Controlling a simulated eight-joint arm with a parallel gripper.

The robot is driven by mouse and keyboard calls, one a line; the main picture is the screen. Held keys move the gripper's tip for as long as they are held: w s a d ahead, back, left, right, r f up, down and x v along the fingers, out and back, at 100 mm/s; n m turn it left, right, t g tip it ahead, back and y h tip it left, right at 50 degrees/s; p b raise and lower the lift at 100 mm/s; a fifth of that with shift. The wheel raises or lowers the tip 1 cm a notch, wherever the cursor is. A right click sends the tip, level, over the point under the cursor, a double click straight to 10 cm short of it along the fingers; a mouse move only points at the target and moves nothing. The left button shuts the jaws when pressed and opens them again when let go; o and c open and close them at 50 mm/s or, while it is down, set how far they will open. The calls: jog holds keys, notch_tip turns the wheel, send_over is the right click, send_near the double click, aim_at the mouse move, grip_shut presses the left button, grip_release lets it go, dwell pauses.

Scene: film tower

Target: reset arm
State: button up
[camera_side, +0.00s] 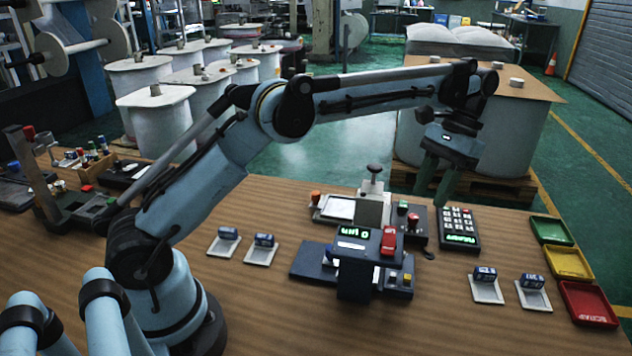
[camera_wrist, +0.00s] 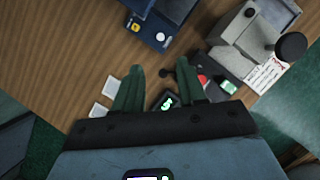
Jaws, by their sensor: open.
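My gripper (camera_side: 437,182) hangs over the back of the wooden table, its two green fingers spread apart with nothing between them. In the wrist view my gripper (camera_wrist: 163,82) shows both fingers at the lower middle, open, above the table. A keypad device (camera_side: 458,229) with a lit green display stands on the table below and right of the fingers; in the wrist view a small lit screen (camera_wrist: 167,103) shows between the fingers. My arm reaches from the left across the table, raised clear of the things on it.
A dark device (camera_side: 352,262) with a green display stands mid-table. Behind it is a grey press-like device (camera_side: 371,207). White pads with small blue blocks lie left (camera_side: 259,250) and right (camera_side: 486,287). Green (camera_side: 551,231), yellow (camera_side: 568,263) and red (camera_side: 588,304) trays line the right edge.

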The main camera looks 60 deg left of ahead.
jog(key=s+a+r+t, duration=0.3)
jog(key=s+r+t, duration=0.25)
jog(key=s, duration=0.25)
jog(key=s+a+f+t, duration=0.2)
jog(key=s+f+t, duration=0.4)
jog(key=s, duration=0.4)
jog(key=shift+s+a, duration=0.15)
jog(key=shift+s, duration=0.25)
